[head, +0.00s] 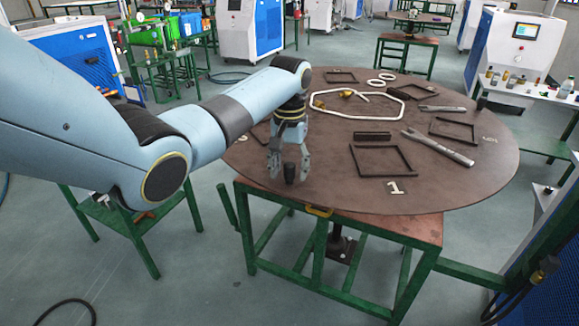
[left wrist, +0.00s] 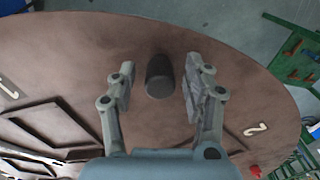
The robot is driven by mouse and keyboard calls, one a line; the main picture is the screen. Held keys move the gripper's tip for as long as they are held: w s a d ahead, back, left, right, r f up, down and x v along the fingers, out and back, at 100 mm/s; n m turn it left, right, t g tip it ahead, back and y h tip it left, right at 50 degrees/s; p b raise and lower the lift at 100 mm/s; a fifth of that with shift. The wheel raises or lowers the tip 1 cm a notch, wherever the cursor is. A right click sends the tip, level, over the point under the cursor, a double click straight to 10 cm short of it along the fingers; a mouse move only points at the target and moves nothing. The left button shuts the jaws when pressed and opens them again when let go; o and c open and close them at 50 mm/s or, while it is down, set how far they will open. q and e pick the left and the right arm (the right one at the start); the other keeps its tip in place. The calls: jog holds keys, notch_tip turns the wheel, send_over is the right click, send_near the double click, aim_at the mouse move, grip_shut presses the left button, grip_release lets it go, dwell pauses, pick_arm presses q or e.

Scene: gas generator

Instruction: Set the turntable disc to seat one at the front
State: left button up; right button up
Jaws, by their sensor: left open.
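The brown round turntable disc (head: 340,190) lies on a green-legged table. A white "1" (head: 395,187) marks its rim right of front centre; it also shows at the left in the left wrist view (left wrist: 8,88), with a "2" (left wrist: 256,129) at the right. A black upright peg (head: 290,173) stands near the disc's front-left rim. My left gripper (head: 288,165) is open and points down over the peg. In the left wrist view the peg (left wrist: 159,77) sits between the spread fingers (left wrist: 160,80), with gaps on both sides. My right gripper is not in view.
Dark rectangular frames (head: 384,174), a white octagonal loop (head: 375,116), white rings (head: 381,79) and a grey wrench-like tool (head: 437,147) lie on the disc. A yellow piece (head: 319,211) sits at the table's front edge. A blue-white cabinet (head: 508,50) stands behind at right.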

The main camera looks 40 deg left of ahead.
pick_arm(q)
jog(key=shift+c, duration=0.2)
grip_shut()
